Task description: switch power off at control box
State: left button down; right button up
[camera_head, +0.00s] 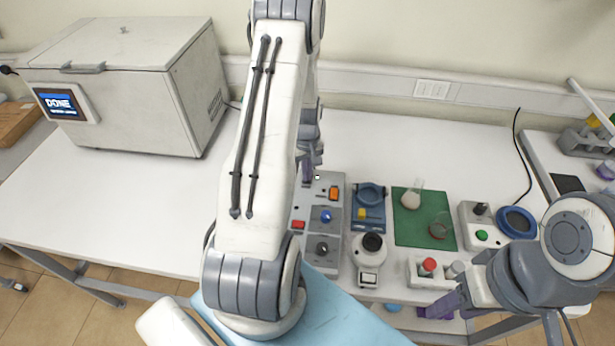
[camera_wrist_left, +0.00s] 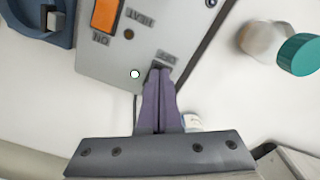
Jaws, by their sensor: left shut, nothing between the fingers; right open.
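The grey control box (camera_head: 330,240) stands on the white table just right of my left arm, which hides part of its left side. It has an orange switch (camera_head: 334,193), a red button (camera_head: 298,225), a blue knob (camera_head: 326,215) and a dark knob. My left gripper (camera_head: 307,178) is shut and empty at the box's back edge. In the left wrist view its purple fingertips (camera_wrist_left: 160,70) lie over the panel (camera_wrist_left: 120,55) by a small label and a white light (camera_wrist_left: 135,74). What lies under the tips is hidden. My right gripper (camera_head: 445,307) is open at the front right.
A large white machine (camera_head: 120,80) with a "DONE" screen stands at the back left. Right of the box are a blue device (camera_head: 369,208), a green mat (camera_head: 402,232) with glassware, a black-topped device (camera_head: 371,250) and a white device with a blue ring (camera_head: 517,222). The table behind is clear.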

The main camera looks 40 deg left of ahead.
pick_arm(q)
notch_tip(320, 180, up, 7)
jog(key=p, duration=0.5)
dwell(0.3)
dwell(0.5)
